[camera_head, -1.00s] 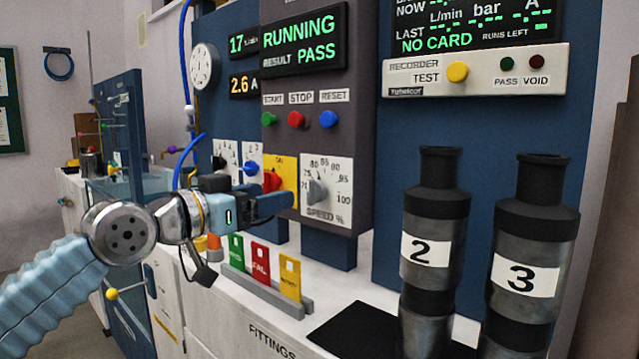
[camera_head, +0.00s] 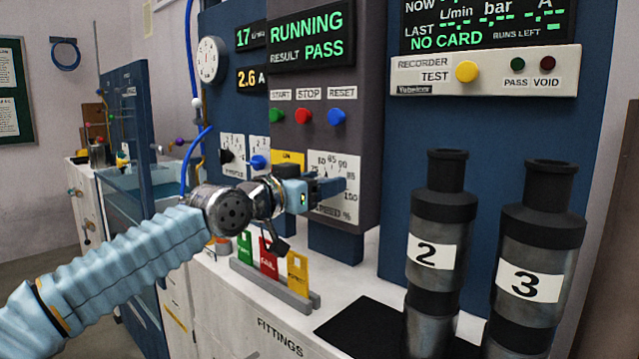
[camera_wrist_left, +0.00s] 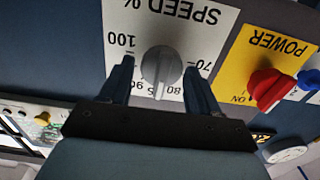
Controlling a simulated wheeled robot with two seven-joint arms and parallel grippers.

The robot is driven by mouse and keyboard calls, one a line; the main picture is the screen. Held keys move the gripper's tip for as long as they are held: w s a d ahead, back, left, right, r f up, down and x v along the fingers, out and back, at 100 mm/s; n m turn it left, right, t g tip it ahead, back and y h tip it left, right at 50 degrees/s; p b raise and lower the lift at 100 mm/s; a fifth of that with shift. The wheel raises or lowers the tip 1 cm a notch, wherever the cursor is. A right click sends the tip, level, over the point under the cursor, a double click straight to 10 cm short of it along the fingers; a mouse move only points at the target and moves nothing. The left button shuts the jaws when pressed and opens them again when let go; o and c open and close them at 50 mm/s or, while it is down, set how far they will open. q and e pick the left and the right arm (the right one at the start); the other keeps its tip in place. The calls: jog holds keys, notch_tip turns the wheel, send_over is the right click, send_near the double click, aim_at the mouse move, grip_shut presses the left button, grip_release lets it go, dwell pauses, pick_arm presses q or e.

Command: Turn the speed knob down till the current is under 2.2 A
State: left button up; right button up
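The grey speed knob (camera_wrist_left: 161,68) sits on a white SPEED % dial plate (camera_head: 326,160) on the dark control panel. In the wrist view its ridge seems to point into the 80 to 90 part of the scale; the exact mark is unclear. My left gripper (camera_head: 335,188) is in front of the dial and hides the knob in the head view. In the wrist view its two fingers (camera_wrist_left: 158,80) are open, one on each side of the knob, with a gap on the left side. The current display (camera_head: 250,79) reads 2.6 A. My right gripper is not in view.
The yellow plate with the red power knob (camera_wrist_left: 268,88) is close beside the dial. Green, red and blue buttons (camera_head: 304,116) are above. A rack of coloured cards (camera_head: 270,285) stands below my arm. Black tubes 2 (camera_head: 432,215) and 3 (camera_head: 542,230) stand at right.

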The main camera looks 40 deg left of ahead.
pick_arm(q)
jog(key=c, duration=0.8)
jog(key=shift+a+f+n+b, duration=0.1)
jog(key=shift+n+b, duration=0.45)
jog(key=shift+n, duration=0.2)
jog(key=shift+a+f+n+b, duration=0.1)
jog(key=shift+n+b, duration=0.45)
jog(key=shift+n, duration=0.2)
jog(key=shift+c, duration=0.2)
jog(key=shift+a+r+n+b, duration=0.1)
jog(key=shift+n+b, duration=0.6)
jog(key=shift+n, duration=0.7)
jog(key=o, duration=1.1)
jog(key=shift+c, duration=0.2)
